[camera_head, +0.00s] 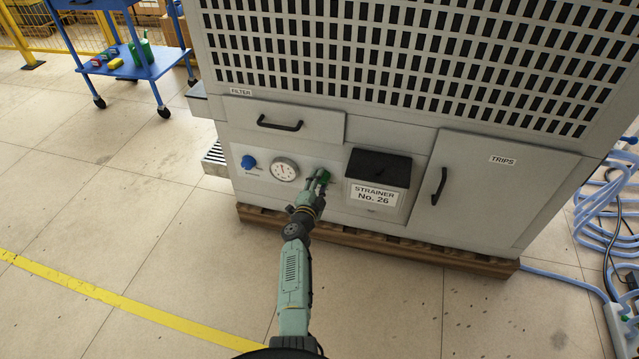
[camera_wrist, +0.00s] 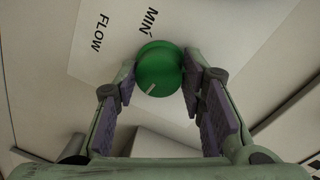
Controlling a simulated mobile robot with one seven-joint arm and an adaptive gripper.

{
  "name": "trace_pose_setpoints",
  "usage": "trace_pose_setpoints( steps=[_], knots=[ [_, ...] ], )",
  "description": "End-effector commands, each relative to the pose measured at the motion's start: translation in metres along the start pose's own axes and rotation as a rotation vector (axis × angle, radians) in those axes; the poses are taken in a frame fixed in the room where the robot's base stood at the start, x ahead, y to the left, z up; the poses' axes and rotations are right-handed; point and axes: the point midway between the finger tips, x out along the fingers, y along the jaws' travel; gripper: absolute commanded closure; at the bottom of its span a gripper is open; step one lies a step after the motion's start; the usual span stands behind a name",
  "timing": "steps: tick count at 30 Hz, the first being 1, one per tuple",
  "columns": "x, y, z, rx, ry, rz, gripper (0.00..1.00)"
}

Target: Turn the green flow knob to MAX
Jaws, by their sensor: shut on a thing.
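The green flow knob (camera_wrist: 158,68) is on the cabinet's front panel, and its label reads "FLOW" and "MIN" in the wrist view. A pale pointer mark shows on its face, towards the lower left in that view. No MAX mark can be seen. My gripper (camera_wrist: 158,82) is at the knob, with one finger on each side, shut on it. In the head view the green knob (camera_head: 324,174) is partly hidden by my gripper (camera_head: 318,180).
A round gauge (camera_head: 285,170) and a blue knob (camera_head: 249,162) sit to the left. A black-lidded strainer box (camera_head: 376,194) stands out close on the right. A drawer (camera_head: 290,122) with a black handle is above. The floor in front is clear.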

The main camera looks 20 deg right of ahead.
Motion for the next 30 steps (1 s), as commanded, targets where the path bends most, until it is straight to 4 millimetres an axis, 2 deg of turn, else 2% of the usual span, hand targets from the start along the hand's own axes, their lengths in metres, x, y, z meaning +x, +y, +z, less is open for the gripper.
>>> trace_pose_setpoints(
  steps=[15,21,30],
  knots=[
    [-0.0003,0.0009,0.0001,0.451,-0.038,-0.009,0.91],
    [-0.0002,0.0005,-0.0004,0.563,-0.048,-0.011,0.91],
    [-0.0001,0.0002,-0.0013,0.643,-0.054,-0.012,0.91]
  ],
)
